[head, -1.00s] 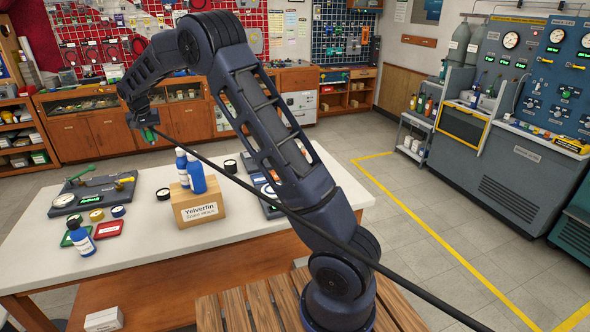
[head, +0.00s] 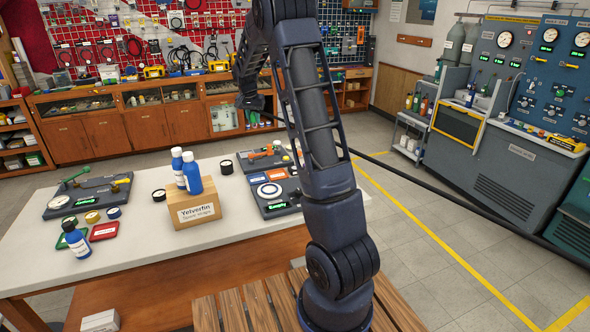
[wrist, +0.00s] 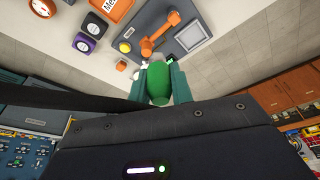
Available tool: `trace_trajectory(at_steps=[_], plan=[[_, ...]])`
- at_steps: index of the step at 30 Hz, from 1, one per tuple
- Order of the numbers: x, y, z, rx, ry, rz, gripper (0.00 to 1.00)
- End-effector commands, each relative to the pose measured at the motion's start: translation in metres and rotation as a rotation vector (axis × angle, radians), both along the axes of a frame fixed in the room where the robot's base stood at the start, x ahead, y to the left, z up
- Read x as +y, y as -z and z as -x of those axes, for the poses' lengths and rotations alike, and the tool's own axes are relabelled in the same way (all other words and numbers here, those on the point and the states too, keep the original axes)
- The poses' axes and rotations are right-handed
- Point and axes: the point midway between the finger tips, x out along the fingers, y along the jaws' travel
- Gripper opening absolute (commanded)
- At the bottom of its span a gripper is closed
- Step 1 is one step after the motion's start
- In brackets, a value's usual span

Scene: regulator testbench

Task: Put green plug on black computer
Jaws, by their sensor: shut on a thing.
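My gripper (wrist: 159,70) is shut on the green plug (wrist: 158,88), a rounded green body between its teal fingers in the wrist view. In the head view my gripper (head: 251,104) is held up past the far right end of the white table, and the plug is too small to make out surely. Which one is the black computer is unclear.
A cardboard box (head: 196,212) with blue bottles stands mid-table. Another dark device with a green handle (head: 88,196) lies at the left. Small black round items (head: 226,167) lie between. A long black hose (head: 450,195) runs across the right side.

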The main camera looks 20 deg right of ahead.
Motion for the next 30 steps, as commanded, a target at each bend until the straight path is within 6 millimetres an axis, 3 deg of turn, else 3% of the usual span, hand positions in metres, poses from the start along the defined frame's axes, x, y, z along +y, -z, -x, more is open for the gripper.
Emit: trace_trajectory(at_steps=[1, 6, 12, 20, 30], plan=[[-0.024, -0.001, 0.007, -0.002, 0.034, -0.002, 0.00], [-0.091, 0.000, 0.033, 0.000, 0.130, -0.007, 0.00], [-0.143, 0.002, 0.059, -0.002, 0.211, -0.012, 0.00], [-0.164, 0.013, 0.072, 0.001, 0.245, -0.014, 0.00], [-0.164, 0.083, 0.072, 0.002, 0.247, -0.014, 0.00]])
